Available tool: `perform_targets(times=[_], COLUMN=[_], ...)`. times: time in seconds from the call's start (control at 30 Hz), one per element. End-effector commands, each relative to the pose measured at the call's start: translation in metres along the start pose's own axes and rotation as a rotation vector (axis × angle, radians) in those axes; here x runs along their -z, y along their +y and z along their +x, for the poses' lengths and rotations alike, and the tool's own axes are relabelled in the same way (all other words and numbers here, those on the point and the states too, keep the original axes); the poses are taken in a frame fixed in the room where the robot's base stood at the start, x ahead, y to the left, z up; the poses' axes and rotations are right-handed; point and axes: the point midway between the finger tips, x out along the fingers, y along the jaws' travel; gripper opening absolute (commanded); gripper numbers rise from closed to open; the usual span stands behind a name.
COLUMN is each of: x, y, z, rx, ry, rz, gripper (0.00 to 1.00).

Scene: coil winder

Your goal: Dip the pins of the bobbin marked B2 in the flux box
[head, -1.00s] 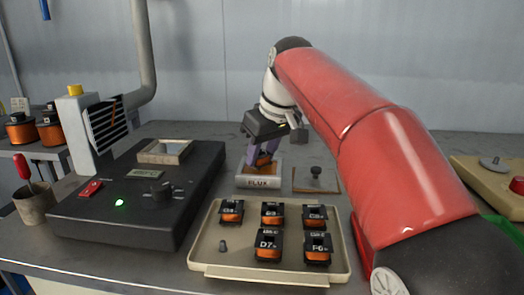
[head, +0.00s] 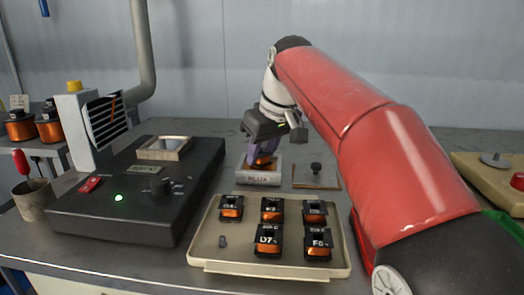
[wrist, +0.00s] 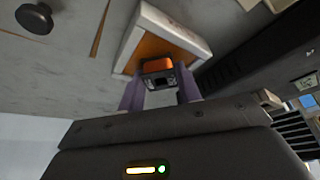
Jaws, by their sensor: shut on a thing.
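My gripper (head: 262,153) is shut on a bobbin with orange copper winding (head: 263,162), right at the flux box (head: 258,178). In the wrist view the held bobbin (wrist: 158,67) sits between the purple fingers, over the opening of the flux box (wrist: 150,20), whose inside looks orange-brown. The lower part of the bobbin is hidden by the box's front wall in the head view, so I cannot tell how deep its pins are. The marking on the held bobbin is not readable.
A cream tray (head: 210,256) with several bobbins stands in front of the flux box. A black solder-pot unit (head: 120,222) with a green light stands at left. A wooden plate with a black knob (head: 316,170) lies right of the box.

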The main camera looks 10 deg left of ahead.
Motion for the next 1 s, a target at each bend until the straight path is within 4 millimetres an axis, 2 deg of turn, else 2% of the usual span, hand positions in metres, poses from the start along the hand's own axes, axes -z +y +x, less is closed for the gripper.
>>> perform_targets(times=[0.53,1.0], x=[0.001,0.012], y=[0.0,0.0], z=[-0.002,-0.03], rx=[0.0,0.0], ry=[0.0,0.0], rz=[0.0,0.0], gripper=[0.11,0.11])
